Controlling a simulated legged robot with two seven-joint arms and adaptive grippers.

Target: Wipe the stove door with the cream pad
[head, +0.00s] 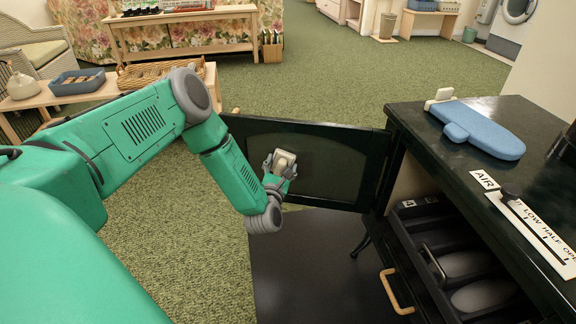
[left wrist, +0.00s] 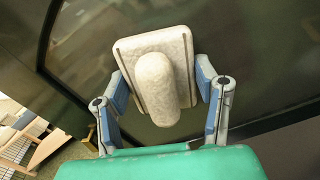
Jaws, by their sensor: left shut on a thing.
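The stove door (head: 318,158) is a dark panel with a framed pane, swung open to the left of the stove. The cream pad (head: 284,162) is in my left gripper (head: 279,174), in front of the door's pane. In the left wrist view the cream pad (left wrist: 150,75) shows its rounded handle, with a finger on each side, and the dark stove door (left wrist: 245,55) is behind it. The left gripper (left wrist: 165,95) is shut on the pad. I cannot tell whether the pad touches the door. My right gripper is not in view.
The dark green stove (head: 470,170) stands at the right, with a blue pad-like object (head: 485,130) on top and an open compartment below. A dark floor plate (head: 310,265) lies under the door. A low wooden table (head: 95,95) with a basket is behind my left arm. Green carpet is open beyond.

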